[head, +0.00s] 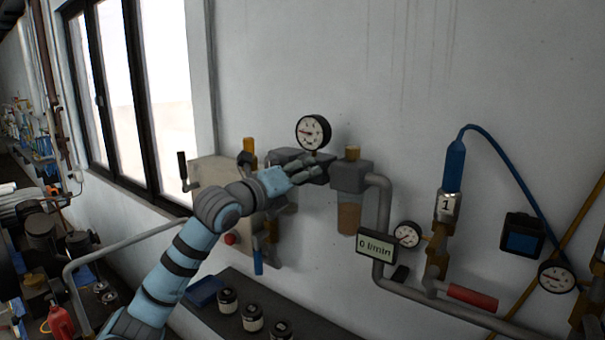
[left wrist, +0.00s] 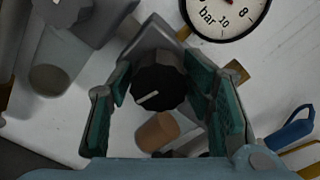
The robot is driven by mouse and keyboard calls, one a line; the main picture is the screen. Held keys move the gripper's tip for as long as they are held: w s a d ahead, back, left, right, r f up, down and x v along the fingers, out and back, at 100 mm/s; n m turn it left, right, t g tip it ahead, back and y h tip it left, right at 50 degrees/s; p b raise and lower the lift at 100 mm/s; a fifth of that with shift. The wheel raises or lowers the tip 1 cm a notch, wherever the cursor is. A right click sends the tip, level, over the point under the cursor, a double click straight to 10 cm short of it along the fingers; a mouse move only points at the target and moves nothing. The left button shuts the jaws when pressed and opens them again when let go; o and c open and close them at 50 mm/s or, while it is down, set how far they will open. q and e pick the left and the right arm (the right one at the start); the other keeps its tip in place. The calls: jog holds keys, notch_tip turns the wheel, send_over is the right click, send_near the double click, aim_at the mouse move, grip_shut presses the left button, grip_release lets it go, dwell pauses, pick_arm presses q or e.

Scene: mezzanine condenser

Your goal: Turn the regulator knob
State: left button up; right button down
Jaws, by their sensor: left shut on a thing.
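The regulator knob (left wrist: 158,86) is a dark, ribbed round knob with a white pointer line. In the left wrist view the line points to the lower left. My left gripper (left wrist: 165,92) has its green-padded fingers on both sides of the knob and is shut on it. In the head view the left gripper (head: 312,170) is at the regulator body, just below the pressure gauge (head: 313,132), and hides the knob. The gauge dial, marked in bar, also shows in the left wrist view (left wrist: 225,14). My right gripper is not in view.
A filter with a brown bowl (head: 349,215) hangs right of the regulator, beside a grey pipe (head: 381,210). A display (head: 375,246) reads 0 l/min. A grey panel with valves (head: 208,172) is left of the regulator. Several jars stand on the shelf (head: 310,322) below.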

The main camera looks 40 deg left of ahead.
pick_arm(q)
jog(key=shift+s, duration=0.15)
jog(key=c, duration=0.6)
